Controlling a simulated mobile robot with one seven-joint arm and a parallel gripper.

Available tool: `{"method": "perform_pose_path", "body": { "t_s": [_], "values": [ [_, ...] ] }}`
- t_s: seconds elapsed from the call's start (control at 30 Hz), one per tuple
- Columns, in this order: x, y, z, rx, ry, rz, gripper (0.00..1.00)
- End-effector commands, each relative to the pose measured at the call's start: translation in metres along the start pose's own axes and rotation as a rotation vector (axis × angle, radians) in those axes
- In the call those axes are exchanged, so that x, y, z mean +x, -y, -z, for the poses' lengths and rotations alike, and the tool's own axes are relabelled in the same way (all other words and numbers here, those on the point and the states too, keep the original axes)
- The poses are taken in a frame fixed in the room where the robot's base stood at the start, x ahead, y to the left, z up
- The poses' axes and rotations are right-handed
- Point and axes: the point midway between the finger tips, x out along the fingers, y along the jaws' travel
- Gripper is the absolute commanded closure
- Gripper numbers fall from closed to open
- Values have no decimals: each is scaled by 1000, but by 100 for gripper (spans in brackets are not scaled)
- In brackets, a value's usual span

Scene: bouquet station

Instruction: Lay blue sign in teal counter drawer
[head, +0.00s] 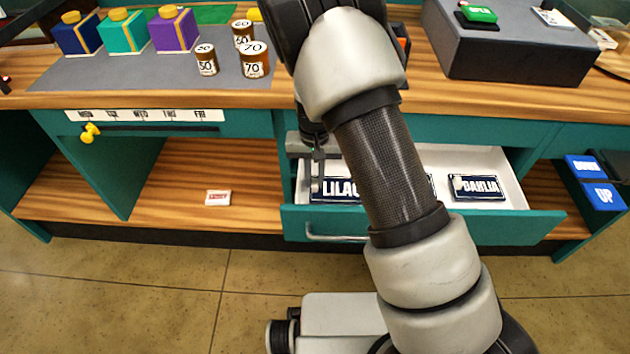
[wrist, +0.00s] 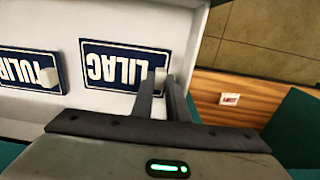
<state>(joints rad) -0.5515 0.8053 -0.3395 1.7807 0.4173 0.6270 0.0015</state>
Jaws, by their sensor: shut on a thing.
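The teal counter drawer (head: 520,226) is pulled out, with a white inside. The blue LILAC sign (head: 332,189) is inside its left end, face up and flat; my arm covers its right part. My gripper (head: 317,170) is over this sign, with its fingers shut on the sign's small white knob. In the wrist view the LILAC sign (wrist: 110,66) shows at the fingertips (wrist: 162,85). I cannot tell whether it touches the drawer floor. The blue TULIP sign (wrist: 20,66) lies beside it, and the blue DAHLIA sign (head: 478,188) lies at the drawer's right.
The drawer's left wall is close to my gripper. A small red-and-white box (head: 217,198) is on the open shelf at left. Blue DOWN and UP buttons (head: 602,196) are at right. The countertop above holds gift boxes (head: 174,30), numbered cans (head: 254,60) and a grey block (head: 510,50).

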Motion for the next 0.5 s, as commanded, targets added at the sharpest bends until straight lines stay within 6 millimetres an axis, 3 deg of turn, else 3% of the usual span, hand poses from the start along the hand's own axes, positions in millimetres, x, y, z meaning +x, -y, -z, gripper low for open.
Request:
{"method": "perform_pose_path", "body": {
  "t_s": [0.37,0.4,0.5],
  "values": [
    [9,0,0,0,-1,1,100],
    [10,0,0,0,-1,1,85],
    [9,0,0,0,-1,1,68]
  ]
}}
